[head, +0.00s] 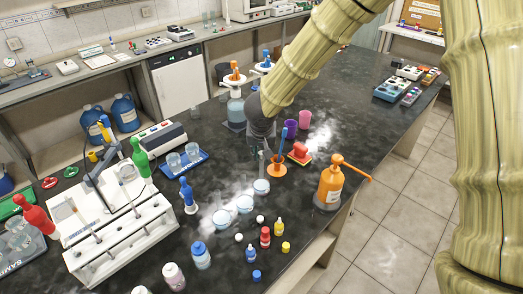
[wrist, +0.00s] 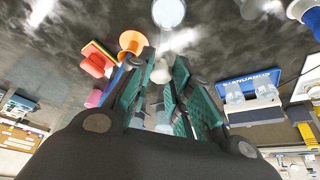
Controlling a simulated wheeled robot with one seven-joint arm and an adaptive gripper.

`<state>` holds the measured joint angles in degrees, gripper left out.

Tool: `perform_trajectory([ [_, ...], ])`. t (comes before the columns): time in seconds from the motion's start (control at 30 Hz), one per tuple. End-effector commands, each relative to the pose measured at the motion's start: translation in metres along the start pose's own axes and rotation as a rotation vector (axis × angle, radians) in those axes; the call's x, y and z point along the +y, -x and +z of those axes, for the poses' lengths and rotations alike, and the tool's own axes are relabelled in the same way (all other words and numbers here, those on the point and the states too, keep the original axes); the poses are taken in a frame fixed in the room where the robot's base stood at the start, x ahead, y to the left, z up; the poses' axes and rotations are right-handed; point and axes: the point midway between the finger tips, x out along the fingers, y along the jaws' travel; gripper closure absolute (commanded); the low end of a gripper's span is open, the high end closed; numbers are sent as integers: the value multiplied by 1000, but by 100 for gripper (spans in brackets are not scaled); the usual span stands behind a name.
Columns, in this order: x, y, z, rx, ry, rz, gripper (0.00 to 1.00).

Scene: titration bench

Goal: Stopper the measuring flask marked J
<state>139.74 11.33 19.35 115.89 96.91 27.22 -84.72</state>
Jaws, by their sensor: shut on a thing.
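My gripper (head: 263,157) hangs over the middle of the bench, pointing down. In the wrist view its teal-lined fingers (wrist: 160,82) are closed on a small pale grey piece that looks like a stopper (wrist: 161,71). Three pale, round glass pieces stand in a slanting row: the rear one (head: 261,186) just below my gripper, a middle one (head: 244,203) and a front one (head: 222,218). One round pale top (wrist: 168,12) shows ahead of the fingertips, apart from the held piece. No letter J is readable, so I cannot tell which vessel is marked J.
An orange stand (head: 277,170) with a blue-handled tool is close right of my gripper, beside a red block (head: 299,150). An orange wash bottle (head: 331,183) stands near the right edge. Small white balls (head: 260,218) and dropper bottles (head: 265,236) lie in front. A white rack (head: 130,235) is left.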

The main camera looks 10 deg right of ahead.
Motion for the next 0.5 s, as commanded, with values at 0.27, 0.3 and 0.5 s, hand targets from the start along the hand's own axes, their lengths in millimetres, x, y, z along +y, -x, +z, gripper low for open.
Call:
perform_trajectory([
  [0.27, 0, 0, 0, 0, 0, 0, 87],
  [0.3, 0, 0, 0, 0, 0, 0, 72],
  [0.5, 0, 0, 0, 0, 0, 0, 55],
])
